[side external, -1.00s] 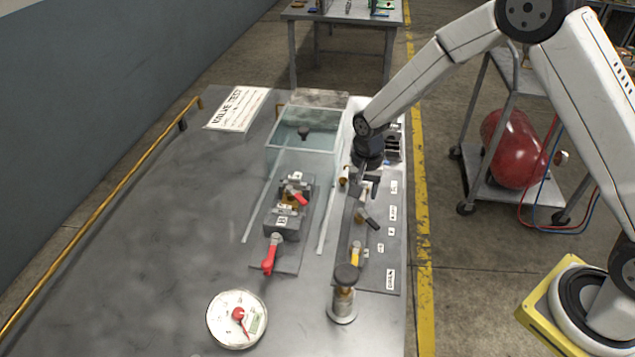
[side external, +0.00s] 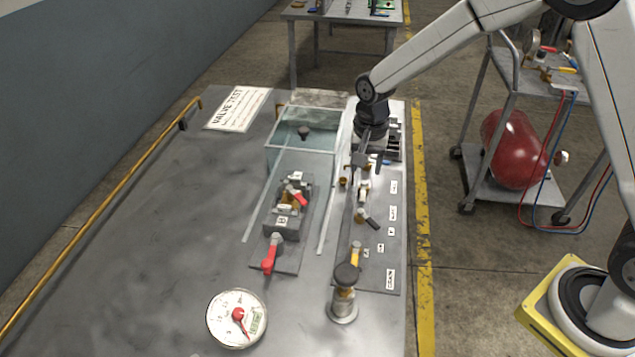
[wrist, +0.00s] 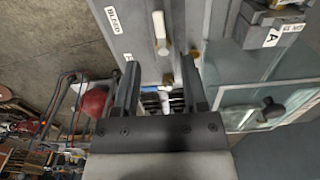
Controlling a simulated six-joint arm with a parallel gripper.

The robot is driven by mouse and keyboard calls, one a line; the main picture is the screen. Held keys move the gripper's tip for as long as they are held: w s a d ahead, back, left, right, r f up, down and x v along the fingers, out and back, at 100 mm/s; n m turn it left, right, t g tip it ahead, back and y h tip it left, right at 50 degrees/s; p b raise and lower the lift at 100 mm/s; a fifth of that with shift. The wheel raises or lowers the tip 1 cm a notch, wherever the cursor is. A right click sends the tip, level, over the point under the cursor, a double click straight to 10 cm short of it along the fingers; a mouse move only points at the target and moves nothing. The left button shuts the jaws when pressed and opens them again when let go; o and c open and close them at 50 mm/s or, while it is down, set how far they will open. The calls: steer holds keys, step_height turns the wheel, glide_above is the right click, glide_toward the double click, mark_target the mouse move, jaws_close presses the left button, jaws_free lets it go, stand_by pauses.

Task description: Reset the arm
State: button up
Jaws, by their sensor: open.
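My gripper (side external: 366,166) is open and empty, pointing down above the far part of the right-hand valve panel (side external: 379,268). In the wrist view its two fingers (wrist: 160,70) stand apart, with the panel (wrist: 130,45) beyond them. A pale valve lever (wrist: 159,27) shows just past the fingertips. The fingers look clear of the fittings, though the exact gap is hard to tell. In the side view a dark-handled valve (side external: 368,220) and a yellow lever (side external: 355,257) sit nearer on the panel.
A glass tank (side external: 300,135) with a knobbed lid stands left of my gripper. A block with red levers (side external: 281,229) lies before it. A round gauge (side external: 236,319) and a capped post (side external: 344,296) stand near the front. A cart (side external: 480,187) holds a red cylinder.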

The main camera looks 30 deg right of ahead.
steer(key=shift+s+r, duration=0.1)
steer(key=shift+r, duration=0.15)
steer(key=shift+s+d+r, duration=0.1)
steer(key=shift+s+d, duration=0.05)
steer(key=shift+s, duration=0.05)
steer(key=s+d+r+n+t, duration=0.1)
steer(key=s+n, duration=0.3)
steer(key=s, duration=0.4)
steer(key=s+d+r+n+t, duration=0.1)
steer(key=s+d+n, duration=0.2)
steer(key=s, duration=0.6)
steer(key=shift+r+n+t, duration=0.25)
steer(key=shift+n+t, duration=0.05)
steer(key=shift+n, duration=0.8)
